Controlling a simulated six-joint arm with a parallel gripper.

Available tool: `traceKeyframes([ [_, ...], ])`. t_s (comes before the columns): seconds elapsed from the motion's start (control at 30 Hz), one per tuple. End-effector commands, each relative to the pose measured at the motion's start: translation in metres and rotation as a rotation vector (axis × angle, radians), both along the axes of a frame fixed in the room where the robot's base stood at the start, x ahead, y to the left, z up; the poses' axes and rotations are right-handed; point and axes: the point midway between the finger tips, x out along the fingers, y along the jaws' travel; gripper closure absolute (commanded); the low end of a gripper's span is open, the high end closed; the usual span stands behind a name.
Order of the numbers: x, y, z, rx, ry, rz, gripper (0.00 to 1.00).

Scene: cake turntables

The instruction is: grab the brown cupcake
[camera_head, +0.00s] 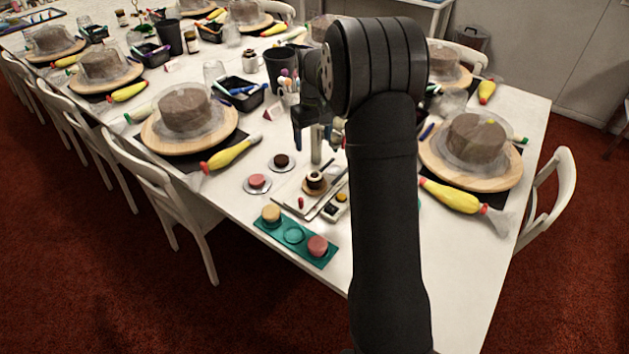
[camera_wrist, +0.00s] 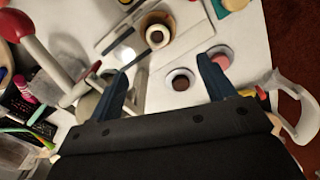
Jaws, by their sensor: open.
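The brown cupcake (camera_head: 281,160) is dark and sits on a small round saucer (camera_head: 271,165) on the white table. It also shows in the wrist view (camera_wrist: 180,81), upright on its saucer, between and beyond my two fingers. My gripper (camera_head: 317,146) is open, with blue fingers, above the table to the right of the brown cupcake in the head view. In the wrist view my gripper (camera_wrist: 163,70) has nothing between its fingers. I cannot tell its exact height above the cupcake.
A pink cupcake (camera_head: 257,181) sits close by on its own saucer. A teal tray (camera_head: 268,230) holds more cupcakes. A cake turntable (camera_head: 160,143) and piping bag (camera_head: 231,154) lie left.

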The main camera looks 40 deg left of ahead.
Motion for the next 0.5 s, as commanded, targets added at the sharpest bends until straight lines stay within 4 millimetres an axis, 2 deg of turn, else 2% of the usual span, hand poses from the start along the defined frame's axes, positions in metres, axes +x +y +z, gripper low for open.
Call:
traceKeyframes([
  [0.1,0.007,-0.001,0.014,0.001,-0.001,0.110,0.25],
  [0.27,0.010,-0.002,0.016,-0.002,0.002,0.173,0.25],
  [0.37,0.010,-0.002,0.002,-0.002,0.003,0.177,0.25],
  [0.5,0.009,-0.002,-0.028,-0.004,0.004,0.175,0.25],
])
